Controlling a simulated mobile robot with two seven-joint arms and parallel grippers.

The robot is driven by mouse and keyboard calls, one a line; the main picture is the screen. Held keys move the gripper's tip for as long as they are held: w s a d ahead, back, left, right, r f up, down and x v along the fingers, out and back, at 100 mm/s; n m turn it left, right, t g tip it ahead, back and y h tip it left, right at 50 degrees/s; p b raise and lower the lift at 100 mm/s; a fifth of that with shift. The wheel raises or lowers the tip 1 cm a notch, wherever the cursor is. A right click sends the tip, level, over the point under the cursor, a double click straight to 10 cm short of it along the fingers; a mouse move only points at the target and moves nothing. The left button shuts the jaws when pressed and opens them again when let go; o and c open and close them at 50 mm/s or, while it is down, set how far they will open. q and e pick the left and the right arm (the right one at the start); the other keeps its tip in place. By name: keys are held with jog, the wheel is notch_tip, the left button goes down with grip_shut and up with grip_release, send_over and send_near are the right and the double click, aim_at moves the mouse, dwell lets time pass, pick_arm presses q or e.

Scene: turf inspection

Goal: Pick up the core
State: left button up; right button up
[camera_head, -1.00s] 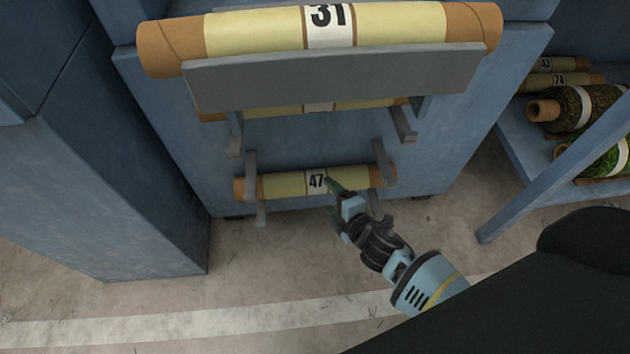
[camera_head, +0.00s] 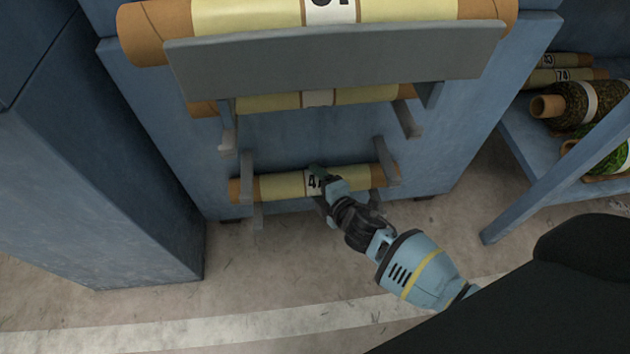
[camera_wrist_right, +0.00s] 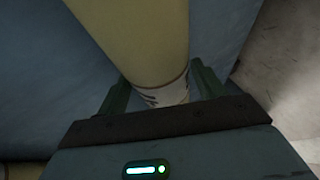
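A pale yellow tube (camera_head: 280,186) with brown ends and a white label lies level in the lowest holder of the blue rack. The label is partly covered by my right gripper (camera_head: 320,186); a "4" shows. In the right wrist view, the tube (camera_wrist_right: 140,28) runs between the two green fingers of the right gripper (camera_wrist_right: 162,88), with the label band near the palm. The fingers stand open on either side of the tube, with a narrow gap visible. My left gripper is not in view.
Grey hooks (camera_head: 247,178) hold the tube near its ends. A grey plate (camera_head: 330,62) and larger tubes are above. A blue cabinet (camera_head: 100,170) stands left. A shelf with several rolls (camera_head: 575,105) stands right. The floor in front is clear.

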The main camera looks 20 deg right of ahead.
aim_at(318, 183)
jog(key=c, duration=1)
jog(key=shift+o, duration=0.2)
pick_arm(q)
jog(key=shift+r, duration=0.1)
